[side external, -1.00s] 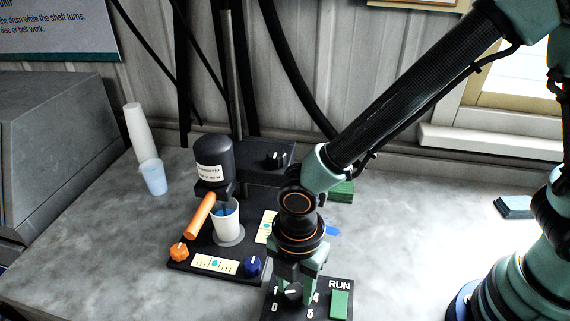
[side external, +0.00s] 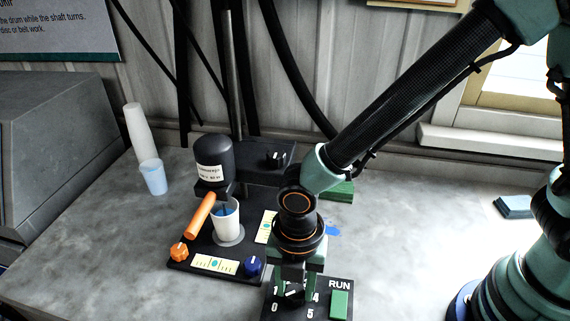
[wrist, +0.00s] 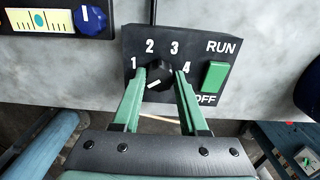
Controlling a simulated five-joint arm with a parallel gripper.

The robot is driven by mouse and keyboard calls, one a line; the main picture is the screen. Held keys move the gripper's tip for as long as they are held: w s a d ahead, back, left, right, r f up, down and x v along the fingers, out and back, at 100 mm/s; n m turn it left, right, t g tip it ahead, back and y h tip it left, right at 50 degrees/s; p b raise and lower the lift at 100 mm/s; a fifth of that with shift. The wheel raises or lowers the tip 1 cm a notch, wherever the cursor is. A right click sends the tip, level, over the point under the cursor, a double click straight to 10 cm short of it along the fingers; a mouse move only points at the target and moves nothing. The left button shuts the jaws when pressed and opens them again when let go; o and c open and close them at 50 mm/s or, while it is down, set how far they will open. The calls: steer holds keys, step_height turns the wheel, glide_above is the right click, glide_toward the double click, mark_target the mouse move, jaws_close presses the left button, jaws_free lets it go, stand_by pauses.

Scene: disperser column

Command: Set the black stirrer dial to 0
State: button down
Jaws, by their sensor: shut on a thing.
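The black stirrer dial (wrist: 161,72) sits on the black control panel (wrist: 220,64), with the numbers 1 to 4 in view around it. My gripper (wrist: 160,73) is shut on the dial, one green finger on each side. The dial's white mark points down-left in the wrist view, below the 1. The 0 and 5 are hidden there behind my fingers. In the side view, my gripper (side external: 295,290) reaches down onto the dial (side external: 293,297), and the 0 and 5 show on the panel's near part (side external: 292,314).
A green RUN/OFF switch (side external: 339,304) is right beside the dial. The stirrer stand's base (side external: 205,247) carries a blue knob (side external: 254,265), an orange knob (side external: 179,252) and a white cup (side external: 226,221). An orange handle (side external: 200,216) sticks out by the cup.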

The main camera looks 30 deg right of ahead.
mark_target(295, 290)
steer(key=shift+c, duration=2.2)
jaws_free()
step_height(295, 290, up, 12)
steer(key=shift+r, duration=0.1)
steer(key=w+d+r+m+t, duration=0.1)
steer(key=d+r+m, duration=0.3)
steer(key=d+m, duration=0.9)
steer(key=w+d+r+m+t, duration=0.2)
steer(key=d+r+m+t, duration=0.2)
steer(key=d+m, duration=0.8)
steer(key=shift+w+d+m+t, duration=0.15)
steer(key=shift+d+m+t, duration=0.2)
steer(key=shift+m, duration=0.65)
